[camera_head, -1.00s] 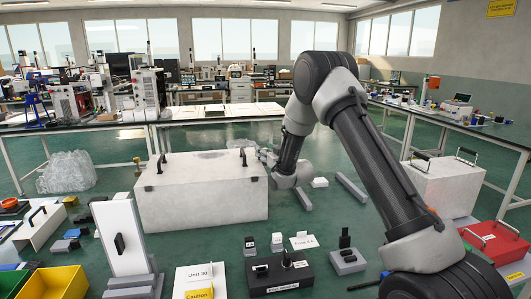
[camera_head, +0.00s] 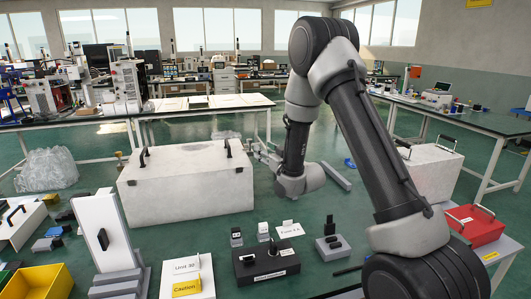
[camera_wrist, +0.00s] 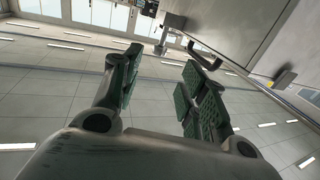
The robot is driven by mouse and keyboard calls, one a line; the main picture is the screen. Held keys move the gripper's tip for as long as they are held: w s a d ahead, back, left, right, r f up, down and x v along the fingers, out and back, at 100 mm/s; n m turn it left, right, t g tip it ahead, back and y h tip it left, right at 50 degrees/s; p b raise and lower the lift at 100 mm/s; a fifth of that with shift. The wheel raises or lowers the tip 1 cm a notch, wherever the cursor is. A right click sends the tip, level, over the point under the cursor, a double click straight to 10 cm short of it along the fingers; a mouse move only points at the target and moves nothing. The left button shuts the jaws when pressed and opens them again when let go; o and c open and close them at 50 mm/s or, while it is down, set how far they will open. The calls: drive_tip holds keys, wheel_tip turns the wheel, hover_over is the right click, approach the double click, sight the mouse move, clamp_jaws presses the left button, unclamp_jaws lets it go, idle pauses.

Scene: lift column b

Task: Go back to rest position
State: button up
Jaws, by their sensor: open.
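My gripper (camera_head: 262,152) is at the right end of the large white box (camera_head: 185,188), partly hidden behind my own arm. In the wrist view, my gripper (camera_wrist: 162,65) shows two dark green padded fingers spread apart with nothing between them. A pale wall with a dark handle (camera_wrist: 205,52) and a latch stands just beyond the right finger. I cannot tell whether the finger touches it.
Small devices and a yellow Caution block (camera_head: 187,287) stand in front. A yellow bin (camera_head: 38,284) is at front left. A red case (camera_head: 473,225) and a second white box (camera_head: 430,172) are at right.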

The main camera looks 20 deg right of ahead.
drive_tip(key=s+d+f+g+h, duration=0.1)
drive_tip(key=s+f+g, duration=0.1)
drive_tip(key=f, duration=0.2)
drive_tip(key=s+d+f+g+h, duration=0.1)
drive_tip(key=s+f+g, duration=0.1)
drive_tip(key=f, duration=0.3)
drive_tip(key=s+d+f+g+h, duration=0.1)
drive_tip(key=s+f+g, duration=0.1)
drive_tip(key=f, duration=0.3)
drive_tip(key=shift+s+f+m+g, duration=0.15)
drive_tip(key=shift+s+m+g, duration=0.15)
drive_tip(key=shift+g, duration=0.5)
drive_tip(key=s+d+r+m+g+h, duration=0.1)
drive_tip(key=s+d+r+g, duration=0.25)
drive_tip(key=s, duration=0.55)
drive_tip(key=s+d+r+g+h, duration=0.15)
drive_tip(key=s+r+g, duration=0.25)
drive_tip(key=s, duration=0.5)
drive_tip(key=s+d+r+m+t, duration=0.1)
drive_tip(key=s+d+r, duration=0.1)
drive_tip(key=s+r, duration=0.8)
drive_tip(key=s+d+r+t, duration=0.1)
drive_tip(key=s+r, duration=0.8)
drive_tip(key=s, duration=0.1)
drive_tip(key=shift+s+d+r+m, duration=0.15)
drive_tip(key=shift+d+r+m, duration=0.2)
drive_tip(key=shift+r+m, duration=0.05)
